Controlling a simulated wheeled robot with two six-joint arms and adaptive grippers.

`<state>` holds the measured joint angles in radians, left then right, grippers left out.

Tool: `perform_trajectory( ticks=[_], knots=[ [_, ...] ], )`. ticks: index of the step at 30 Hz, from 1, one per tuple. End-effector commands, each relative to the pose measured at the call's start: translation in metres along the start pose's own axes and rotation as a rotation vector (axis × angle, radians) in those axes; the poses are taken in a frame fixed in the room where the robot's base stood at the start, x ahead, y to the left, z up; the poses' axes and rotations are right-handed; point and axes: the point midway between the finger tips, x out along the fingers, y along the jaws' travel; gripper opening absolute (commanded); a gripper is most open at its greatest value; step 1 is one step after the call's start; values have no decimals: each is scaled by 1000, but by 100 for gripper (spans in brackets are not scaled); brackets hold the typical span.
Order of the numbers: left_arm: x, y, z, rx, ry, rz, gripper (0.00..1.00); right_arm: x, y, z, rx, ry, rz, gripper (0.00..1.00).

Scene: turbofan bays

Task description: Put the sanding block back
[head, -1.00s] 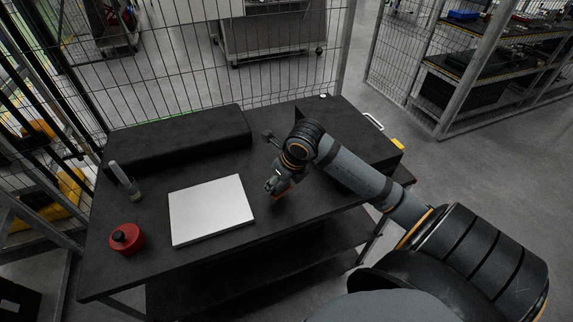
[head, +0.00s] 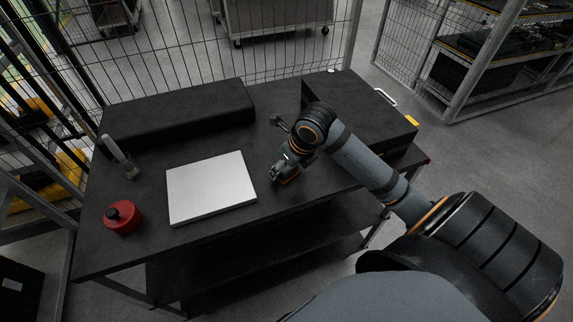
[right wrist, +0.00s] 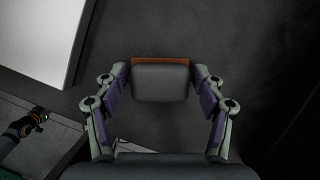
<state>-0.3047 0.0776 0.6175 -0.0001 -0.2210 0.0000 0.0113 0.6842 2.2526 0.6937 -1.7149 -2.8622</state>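The sanding block (head: 290,181) shows as a small orange-brown edge under my right gripper (head: 281,173), just right of the white panel. In the right wrist view the sanding block (right wrist: 161,82) has a dark grey padded body and a brown strip along its far edge. It sits squarely between the two fingers of my right gripper (right wrist: 161,78), which are closed in against its sides. It is low over the bench top; I cannot tell whether it touches it. What looks like my left arm shows small at the lower left of the right wrist view; its fingers are not clear.
A long black block (head: 180,115) lies at the back. A black case (head: 360,112) stands right, behind my arm. Mesh fencing is behind.

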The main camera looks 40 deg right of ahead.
Motion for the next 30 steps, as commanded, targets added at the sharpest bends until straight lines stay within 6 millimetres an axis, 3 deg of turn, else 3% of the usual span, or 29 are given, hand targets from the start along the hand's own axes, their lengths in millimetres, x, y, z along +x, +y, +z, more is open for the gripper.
perform_trajectory(
  ticks=[13, 24, 30],
  knots=[
    [-5, -2, -5, 1, 7, -2, 40, -9, -1, 2, -2, -1, -3, 78],
    [-16, -4, -9, 1, 11, -3, 40, -66, -2, 2, -6, 1, -9, 78],
    [-32, -5, -10, 1, 11, -3, 40, -83, -5, 3, -6, -4, -15, 78]
  ],
)
